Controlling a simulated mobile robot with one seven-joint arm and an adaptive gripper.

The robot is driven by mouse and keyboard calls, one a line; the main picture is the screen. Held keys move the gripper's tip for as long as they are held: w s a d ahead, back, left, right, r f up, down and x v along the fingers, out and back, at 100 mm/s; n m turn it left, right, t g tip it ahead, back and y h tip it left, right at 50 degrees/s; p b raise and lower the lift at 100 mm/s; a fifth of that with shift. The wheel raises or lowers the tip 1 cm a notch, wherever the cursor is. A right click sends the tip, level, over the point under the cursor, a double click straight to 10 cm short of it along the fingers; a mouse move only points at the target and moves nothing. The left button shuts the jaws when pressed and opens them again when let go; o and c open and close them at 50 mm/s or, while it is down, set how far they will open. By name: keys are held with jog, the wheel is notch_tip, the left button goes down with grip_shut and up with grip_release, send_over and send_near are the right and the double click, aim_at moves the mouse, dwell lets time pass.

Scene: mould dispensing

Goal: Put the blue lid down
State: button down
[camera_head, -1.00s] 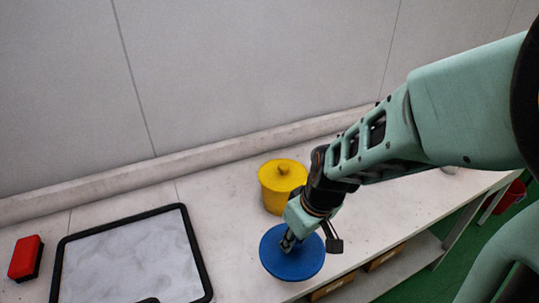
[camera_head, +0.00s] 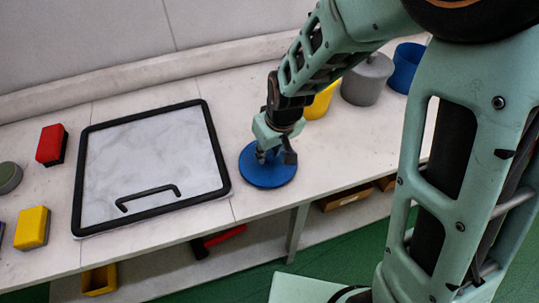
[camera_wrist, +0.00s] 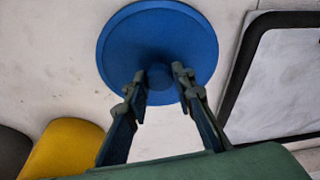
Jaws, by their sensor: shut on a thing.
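The blue lid (camera_head: 267,172) is a round flat disc with a knob at its centre. It is close over the white bench, just right of the black-framed panel. My gripper (camera_head: 264,154) is above it with its fingers shut on the knob. In the wrist view the lid (camera_wrist: 156,32) fills the upper middle, and the fingers (camera_wrist: 160,80) stand on either side of the knob. The lid looks about level. I cannot tell whether its underside touches the bench. A blue pot (camera_head: 405,72) stands at the far right, partly behind my arm.
The black-framed panel (camera_head: 210,128) with a handle lies left of the lid. A yellow pot (camera_head: 320,104) and a grey lidded pot (camera_head: 366,84) stand to the right. Red (camera_head: 51,144) and yellow (camera_head: 32,228) blocks lie at left. The bench's front edge is close to the lid.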

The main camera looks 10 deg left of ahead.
aim_at(275, 170)
jog(key=shift+f, duration=0.45)
jog(key=shift+f, duration=0.2)
jog(key=c, duration=1.6)
grip_release()
jog(key=shift+r, duration=0.55)
jog(key=v, duration=1.1)
jog(key=shift+s+d+r+p, duration=0.1)
jog(key=shift+s+r+p, duration=0.05)
jog(key=shift+r+p, duration=0.15)
